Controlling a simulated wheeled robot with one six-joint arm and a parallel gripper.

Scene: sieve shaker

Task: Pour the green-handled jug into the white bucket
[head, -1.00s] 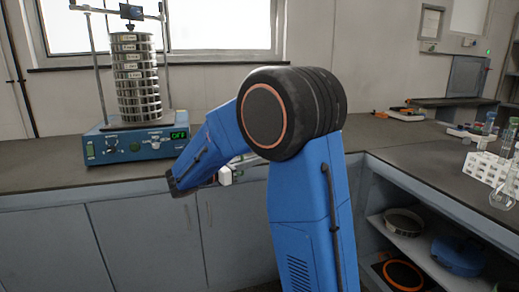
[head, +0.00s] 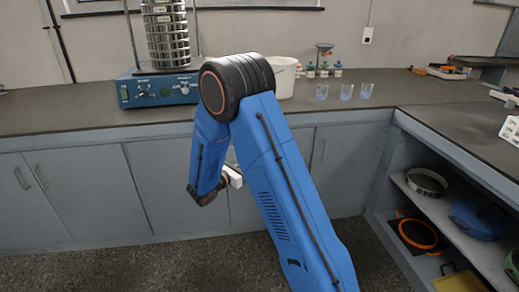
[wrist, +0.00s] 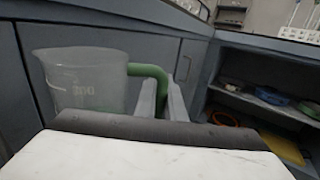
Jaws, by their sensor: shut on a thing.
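The jug (wrist: 85,80) is a translucent, graduated vessel with a green handle (wrist: 150,71), upright at the left of the wrist view. My gripper (wrist: 162,98) is shut on the green handle. A greenish tint shows low in the jug; its base is hidden behind my wrist. The white bucket (head: 285,78) stands on the back counter, partly hidden behind my arm's dark joint.
The sieve shaker (head: 160,88) stands on the counter left of the bucket. Several clear beakers (head: 346,92) and small bottles stand to its right. The right bench has open shelves (head: 455,225) holding pans. Cabinet fronts (head: 70,200) face me; the floor before them is clear.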

